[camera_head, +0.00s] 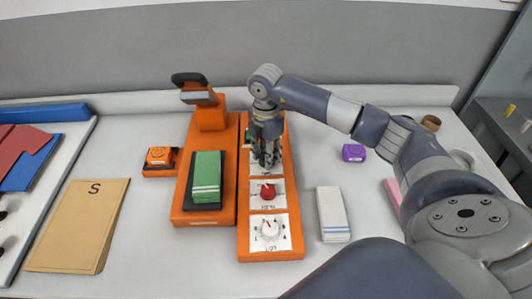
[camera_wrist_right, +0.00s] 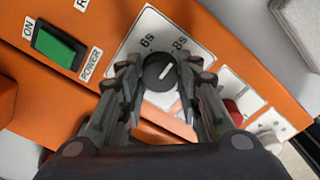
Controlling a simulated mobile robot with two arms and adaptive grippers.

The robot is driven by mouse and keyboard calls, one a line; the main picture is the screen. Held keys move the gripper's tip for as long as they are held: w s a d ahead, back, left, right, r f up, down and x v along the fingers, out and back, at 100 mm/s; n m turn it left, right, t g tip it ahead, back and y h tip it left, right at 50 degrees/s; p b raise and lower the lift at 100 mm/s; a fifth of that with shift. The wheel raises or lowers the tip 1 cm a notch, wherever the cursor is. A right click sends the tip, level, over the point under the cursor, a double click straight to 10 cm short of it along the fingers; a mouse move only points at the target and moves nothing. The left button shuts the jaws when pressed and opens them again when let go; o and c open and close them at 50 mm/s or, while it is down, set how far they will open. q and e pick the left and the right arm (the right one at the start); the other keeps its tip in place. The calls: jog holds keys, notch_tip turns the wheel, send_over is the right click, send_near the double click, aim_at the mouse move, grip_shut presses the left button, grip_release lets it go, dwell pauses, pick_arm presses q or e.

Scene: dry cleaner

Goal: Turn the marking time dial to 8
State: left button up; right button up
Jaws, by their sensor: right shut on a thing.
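The black marking time dial (camera_wrist_right: 160,71) sits on a white plate of the orange panel (camera_head: 271,247). The wrist view shows the labels 6s (camera_wrist_right: 147,41) and 8s (camera_wrist_right: 180,43) beyond it. The white pointer line on the dial slants up and right, roughly toward the 8s label. My right gripper (camera_head: 266,163) points down over the panel, its fingers on either side of the dial and shut on it. In the head view the gripper hides the dial. My left gripper is not in view.
A red knob (camera_head: 268,191) and a white knob (camera_head: 270,228) are on the same panel. A green power switch (camera_wrist_right: 58,46) is near the dial. The orange press (camera_head: 211,118) holding green cloth (camera_head: 206,175) stands left; white folded cloth (camera_head: 332,213) lies right.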

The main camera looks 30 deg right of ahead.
jog(key=shift+w+r+m, duration=0.1)
jog(key=shift+m, duration=0.2)
jog(key=o, duration=1.1)
notch_tip(320, 180, up, 12)
jog(key=shift+f, duration=0.1)
dwell(0.4)
